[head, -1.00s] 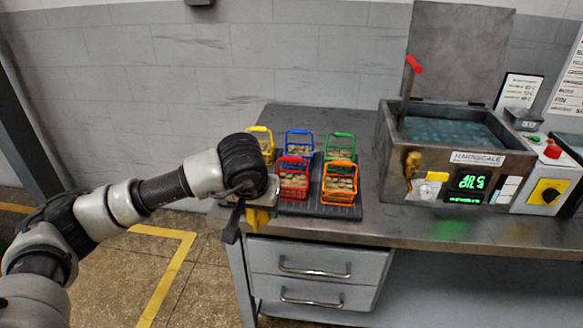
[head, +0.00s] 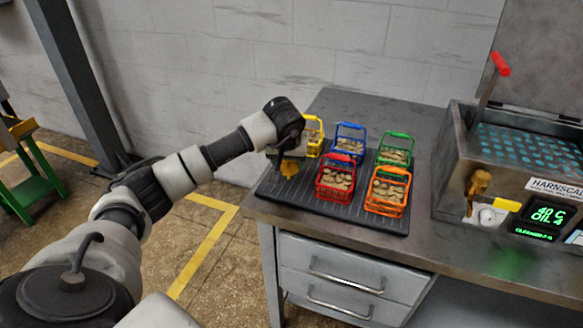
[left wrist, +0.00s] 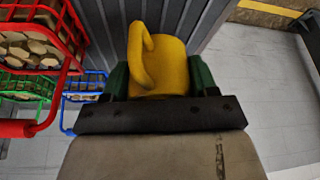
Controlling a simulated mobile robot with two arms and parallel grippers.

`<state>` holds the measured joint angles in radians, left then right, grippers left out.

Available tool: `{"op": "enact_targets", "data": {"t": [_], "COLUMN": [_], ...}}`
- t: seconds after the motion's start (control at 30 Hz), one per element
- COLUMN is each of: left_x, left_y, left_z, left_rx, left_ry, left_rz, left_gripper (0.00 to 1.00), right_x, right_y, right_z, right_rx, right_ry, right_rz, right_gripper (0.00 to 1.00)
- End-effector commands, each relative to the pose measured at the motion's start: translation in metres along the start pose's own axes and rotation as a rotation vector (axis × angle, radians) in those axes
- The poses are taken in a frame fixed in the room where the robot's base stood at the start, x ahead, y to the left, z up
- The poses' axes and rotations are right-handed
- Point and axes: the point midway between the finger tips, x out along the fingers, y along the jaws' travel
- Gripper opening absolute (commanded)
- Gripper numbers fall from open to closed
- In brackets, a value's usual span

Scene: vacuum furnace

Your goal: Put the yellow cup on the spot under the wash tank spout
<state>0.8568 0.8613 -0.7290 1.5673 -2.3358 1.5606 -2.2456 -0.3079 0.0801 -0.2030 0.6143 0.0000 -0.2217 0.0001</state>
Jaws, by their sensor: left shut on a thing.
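My left gripper (head: 282,150) is shut on the yellow cup (head: 290,167), which hangs below it over the left end of the dark ribbed mat. In the left wrist view the cup (left wrist: 168,62) sits between the two green-padded fingers, its loop handle toward the left. The wash tank (head: 454,165) stands at the right of the bench, well apart from the cup. Its brass spout (head: 478,183) is on the front wall. My right gripper is not in view.
Several baskets of pieces stand on the mat (head: 277,187): yellow (head: 314,136), blue (head: 349,143), green (head: 394,151), red (head: 336,180) and orange (head: 386,192). They lie between the cup and the tank. A bare bench strip (head: 420,245) runs along the front.

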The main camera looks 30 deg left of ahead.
Motion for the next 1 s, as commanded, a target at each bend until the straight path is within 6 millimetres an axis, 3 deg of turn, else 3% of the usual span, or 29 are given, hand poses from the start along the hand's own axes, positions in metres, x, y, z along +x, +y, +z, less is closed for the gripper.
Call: {"op": "enact_targets", "data": {"t": [0.23, 0.6, 0.63, 0.77, 1.0], "left_x": [0.029, 0.035, 0.033, 0.033, 0.033], "left_y": [0.000, 0.000, 0.000, 0.000, 0.000], "left_z": [0.013, 0.015, 0.014, 0.014, 0.014], "left_rx": [0.001, 0.001, 0.001, 0.001, 0.001], "left_ry": [-0.002, 0.000, 0.000, 0.000, -0.001], "left_rz": [-0.001, -0.001, -0.001, -0.001, -0.001], "left_gripper": [0.34, 0.34, 0.63, 0.83, 0.84], "right_x": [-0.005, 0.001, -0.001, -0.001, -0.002], "right_y": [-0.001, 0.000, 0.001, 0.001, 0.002], "right_z": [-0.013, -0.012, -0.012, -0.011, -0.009], "right_rx": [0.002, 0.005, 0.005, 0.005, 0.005], "right_ry": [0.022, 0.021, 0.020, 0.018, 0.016], "right_rz": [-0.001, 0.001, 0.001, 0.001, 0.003], "right_gripper": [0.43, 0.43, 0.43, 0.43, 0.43]}}
